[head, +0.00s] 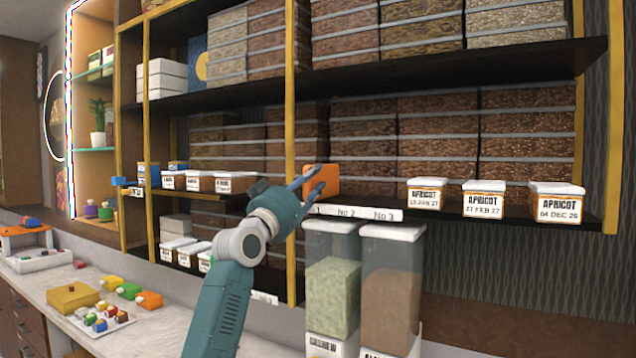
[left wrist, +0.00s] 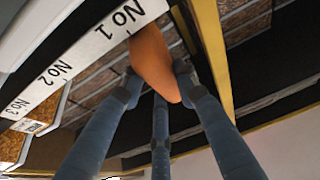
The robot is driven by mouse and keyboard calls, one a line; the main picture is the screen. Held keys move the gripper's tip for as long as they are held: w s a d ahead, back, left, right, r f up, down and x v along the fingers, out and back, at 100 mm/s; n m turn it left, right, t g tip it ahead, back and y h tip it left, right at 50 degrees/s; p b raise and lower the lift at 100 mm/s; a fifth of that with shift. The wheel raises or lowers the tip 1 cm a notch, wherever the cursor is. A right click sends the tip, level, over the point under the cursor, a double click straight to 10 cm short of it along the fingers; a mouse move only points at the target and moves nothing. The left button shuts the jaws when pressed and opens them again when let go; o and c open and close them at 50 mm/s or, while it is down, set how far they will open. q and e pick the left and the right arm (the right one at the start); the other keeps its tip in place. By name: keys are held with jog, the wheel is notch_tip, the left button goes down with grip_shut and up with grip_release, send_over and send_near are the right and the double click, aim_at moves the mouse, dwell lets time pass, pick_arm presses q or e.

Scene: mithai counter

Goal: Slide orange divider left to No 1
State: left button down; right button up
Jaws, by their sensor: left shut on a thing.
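The orange divider (head: 328,178) stands upright on the dark shelf near a yellow-edged upright post. My left gripper (head: 314,181) comes in from the left and front and is shut on it. In the left wrist view the orange divider (left wrist: 152,58) lies between the fingers of my left gripper (left wrist: 157,84), near the No 1 end of the white label strip (left wrist: 78,55). That strip (head: 372,214) reads No 2 and No 3 in the head view; its No 1 end is partly hidden by my gripper. My right gripper is not in view.
Three apricot boxes (head: 427,194) stand along the shelf edge to the right. A yellow-edged post (left wrist: 212,55) rises close beside the fingers. Two lidded containers (head: 390,290) stand below the strip. Small sweets and trays (head: 104,326) lie on the left counter.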

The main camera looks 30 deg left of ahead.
pick_arm(q)
jog(key=shift+a+r, duration=0.1)
jog(key=shift+a, duration=0.05)
jog(key=c, duration=1.5)
grip_release()
jog(key=shift+c, duration=0.2)
jog(key=shift+o, duration=1.3)
jog(key=shift+a, duration=0.15)
jog(key=shift+s+f, duration=0.1)
jog(key=shift+f, duration=0.1)
jog(key=shift+s+f, duration=0.15)
jog(key=shift+s, duration=0.15)
jog(key=v, duration=1.1)
